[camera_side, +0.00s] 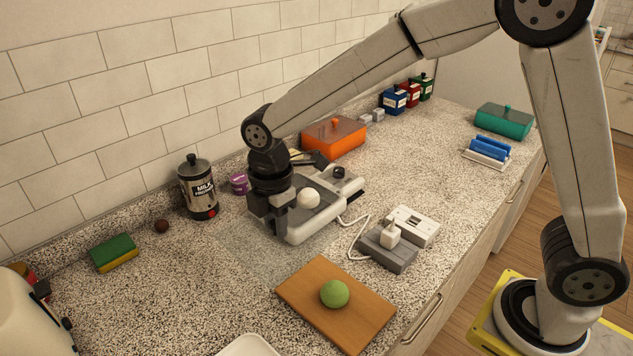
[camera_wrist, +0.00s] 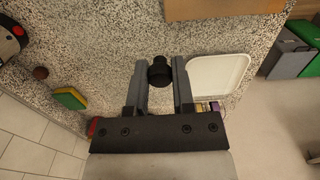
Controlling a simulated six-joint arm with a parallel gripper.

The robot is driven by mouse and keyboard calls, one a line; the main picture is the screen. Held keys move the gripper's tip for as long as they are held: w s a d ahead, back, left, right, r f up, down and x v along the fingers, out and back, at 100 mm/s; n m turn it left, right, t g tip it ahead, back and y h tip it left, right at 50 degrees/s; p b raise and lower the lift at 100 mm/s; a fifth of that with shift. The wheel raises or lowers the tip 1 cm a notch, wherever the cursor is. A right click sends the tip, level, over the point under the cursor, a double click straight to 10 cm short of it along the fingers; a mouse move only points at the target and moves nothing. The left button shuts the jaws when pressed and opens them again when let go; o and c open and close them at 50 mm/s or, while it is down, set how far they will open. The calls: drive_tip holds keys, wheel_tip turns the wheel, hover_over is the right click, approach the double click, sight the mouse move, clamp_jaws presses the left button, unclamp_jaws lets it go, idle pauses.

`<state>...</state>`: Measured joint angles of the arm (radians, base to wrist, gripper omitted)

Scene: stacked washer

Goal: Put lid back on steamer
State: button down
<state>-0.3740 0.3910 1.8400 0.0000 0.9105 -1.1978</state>
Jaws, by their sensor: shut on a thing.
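My gripper (camera_side: 268,222) points down at the near left end of a white appliance. In the wrist view its two fingers (camera_wrist: 160,75) are shut on a small black, round-topped piece (camera_wrist: 159,71); from the side the fingers hide it. I cannot tell whether that piece is a lid's knob. A metal canister (camera_side: 199,194) with a "MILK" label, a red button and a dark knobbed top stands upright by the wall, left of my gripper. Part of it shows in the wrist view (camera_wrist: 10,42). I cannot tell for sure which thing is the steamer.
The white appliance (camera_side: 318,224) carries a white egg-like ball (camera_side: 309,198). A purple tin (camera_side: 239,182) and orange box (camera_side: 334,138) stand behind. A sponge (camera_side: 114,253) lies left. A cutting board (camera_side: 313,318) with a green ball (camera_side: 335,293) lies in front, near a white tray (camera_wrist: 219,80).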

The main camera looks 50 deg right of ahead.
drive_tip(key=w+d, duration=0.2)
drive_tip(key=w+d+r, duration=0.1)
drive_tip(key=w+d, duration=0.1)
drive_tip(key=w, duration=0.1)
drive_tip(key=w+d+r, duration=0.1)
drive_tip(key=w+d, duration=0.1)
drive_tip(key=d, duration=0.1)
drive_tip(key=shift+w+r, duration=0.1)
drive_tip(key=shift+w, duration=0.25)
drive_tip(key=w+d+r, duration=0.2)
drive_tip(key=w+d, duration=0.3)
drive_tip(key=d, duration=0.5)
drive_tip(key=shift+w+r, duration=0.2)
drive_tip(key=shift+w, duration=0.15)
drive_tip(key=shift+f, duration=0.2)
drive_tip(key=shift+f, duration=2.95)
drive_tip(key=shift+f, duration=0.2)
